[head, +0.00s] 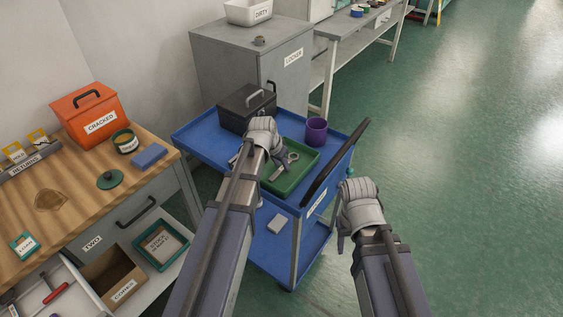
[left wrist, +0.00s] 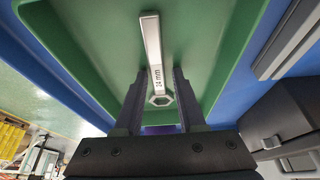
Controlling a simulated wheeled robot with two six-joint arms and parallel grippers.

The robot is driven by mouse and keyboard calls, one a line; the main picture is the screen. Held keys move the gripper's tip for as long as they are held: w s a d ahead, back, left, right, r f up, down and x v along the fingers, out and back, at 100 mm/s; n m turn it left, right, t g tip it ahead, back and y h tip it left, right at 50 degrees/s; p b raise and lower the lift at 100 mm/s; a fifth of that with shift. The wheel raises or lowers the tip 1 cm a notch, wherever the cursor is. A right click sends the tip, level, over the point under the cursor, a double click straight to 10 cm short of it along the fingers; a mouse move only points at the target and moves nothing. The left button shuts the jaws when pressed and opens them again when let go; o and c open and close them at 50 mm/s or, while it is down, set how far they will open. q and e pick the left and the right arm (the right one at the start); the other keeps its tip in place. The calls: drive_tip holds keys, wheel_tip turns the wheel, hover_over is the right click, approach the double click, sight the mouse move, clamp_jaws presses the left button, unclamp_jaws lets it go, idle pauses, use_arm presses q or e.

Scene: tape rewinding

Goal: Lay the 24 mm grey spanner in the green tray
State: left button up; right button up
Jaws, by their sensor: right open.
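The grey spanner (left wrist: 152,45) lies in the green tray (left wrist: 90,50); its marking looks like 24 mm, though the first digit is hard to read. In the head view the spanner (head: 279,172) shows beside my left gripper (head: 262,138), in the green tray (head: 300,178) on the blue trolley. My left gripper is open above the tray, its two fingers apart on either side of the spanner's ring end. My right gripper (head: 350,210) is open and empty, in the air right of the trolley.
A black toolbox (head: 240,110) and a purple cup (head: 316,131) stand on the blue trolley (head: 200,128) near the tray. A wooden bench (head: 75,190) with an orange box (head: 90,112) is at left. Open floor lies right.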

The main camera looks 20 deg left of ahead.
use_arm(q)
drive_tip(key=p+v, duration=1)
drive_tip(key=v, duration=0.2)
drive_tip(key=shift+p, duration=0.3)
